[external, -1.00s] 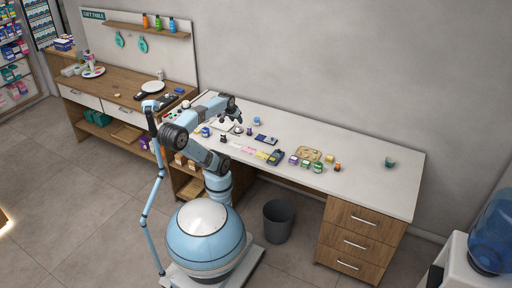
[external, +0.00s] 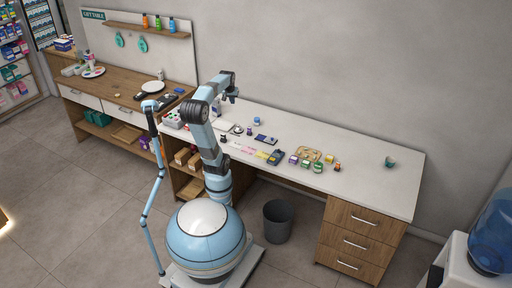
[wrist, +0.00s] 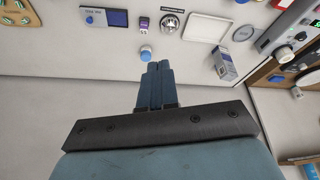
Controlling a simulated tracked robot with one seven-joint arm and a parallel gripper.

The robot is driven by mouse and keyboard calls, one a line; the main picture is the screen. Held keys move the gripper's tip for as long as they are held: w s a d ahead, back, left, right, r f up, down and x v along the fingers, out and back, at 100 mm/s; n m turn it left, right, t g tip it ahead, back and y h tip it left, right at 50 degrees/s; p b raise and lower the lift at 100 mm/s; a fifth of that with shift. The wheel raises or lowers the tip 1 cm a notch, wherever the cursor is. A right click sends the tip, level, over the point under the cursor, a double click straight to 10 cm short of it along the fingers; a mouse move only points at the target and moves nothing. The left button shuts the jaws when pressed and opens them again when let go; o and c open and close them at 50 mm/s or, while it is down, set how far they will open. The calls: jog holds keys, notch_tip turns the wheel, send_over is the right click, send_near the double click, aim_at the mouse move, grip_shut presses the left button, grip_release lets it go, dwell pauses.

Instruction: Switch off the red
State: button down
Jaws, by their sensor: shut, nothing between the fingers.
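No switch that I can clearly tell as the red one shows. In the external view a grey unit with small red and white parts (external: 173,120) sits at the left end of the white counter; its details are too small to tell. In the wrist view a panel with knobs and a small green part (wrist: 290,38) is at the right edge, partly cut off. My gripper (external: 234,98) is raised above the back left part of the white counter. Its fingers (wrist: 157,68) are together and empty, pointing towards the counter's things and apart from the panel.
A blue-topped item (wrist: 146,52) appears just beyond my fingertips. A white and blue carton (wrist: 223,63) stands between my fingers and the panel. A dark-screened device (wrist: 103,16) lies left. Small items crowd the counter's middle; its right end (external: 375,190) is mostly clear.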

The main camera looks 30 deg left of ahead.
jog(key=w+a+n+g, duration=0.2)
jog(key=w+a+n, duration=0.3)
jog(key=a, duration=1)
jog(key=w+a+n+g, duration=0.1)
jog(key=w+a+n, duration=0.35)
jog(key=a, duration=1.15)
jog(key=n+g+h, duration=0.1)
jog(key=n+g, duration=0.2)
jog(key=n, duration=0.2)
send_over(166, 115)
jog(key=w, duration=0.3)
notch_tip(166, 115, down, 12)
jog(key=shift+s+a+f, duration=0.1)
jog(key=shift+s+a, duration=0.15)
jog(key=f, duration=0.4)
jog(key=s+f, duration=0.1)
jog(key=f, duration=0.4)
jog(key=s+f, duration=0.1)
jog(key=f, duration=0.3)
jog(key=shift+s+f, duration=0.2)
jog(key=shift+f, duration=0.15)
